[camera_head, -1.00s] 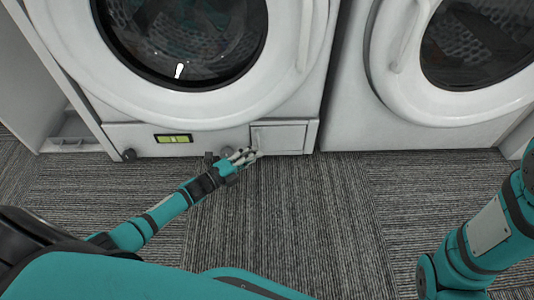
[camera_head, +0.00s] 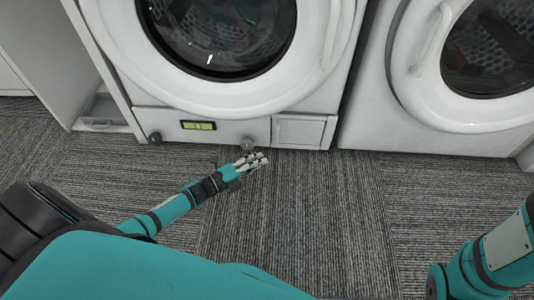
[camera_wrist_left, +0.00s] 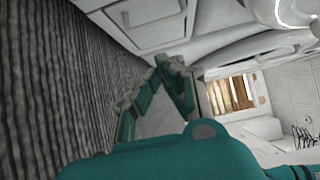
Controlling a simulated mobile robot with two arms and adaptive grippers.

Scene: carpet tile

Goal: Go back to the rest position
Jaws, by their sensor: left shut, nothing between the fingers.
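My left gripper (camera_head: 254,161) is in the head view, low in front of the left washing machine (camera_head: 230,109). It is shut with nothing between its fingers, above the carpet (camera_head: 300,210) and apart from the machine's front. In the left wrist view its fingers (camera_wrist_left: 172,72) show close together and empty, with the machine's lower front beyond them. My right arm comes in at the lower right of the head view; its gripper is out of the picture.
A second washing machine (camera_head: 440,135) stands to the right of the first. Both round doors are closed. A dark knob (camera_head: 248,142) and a small flap (camera_head: 300,131) are on the left machine's lower front. A white cabinet (camera_head: 60,50) stands at the left. Carpet in front is clear.

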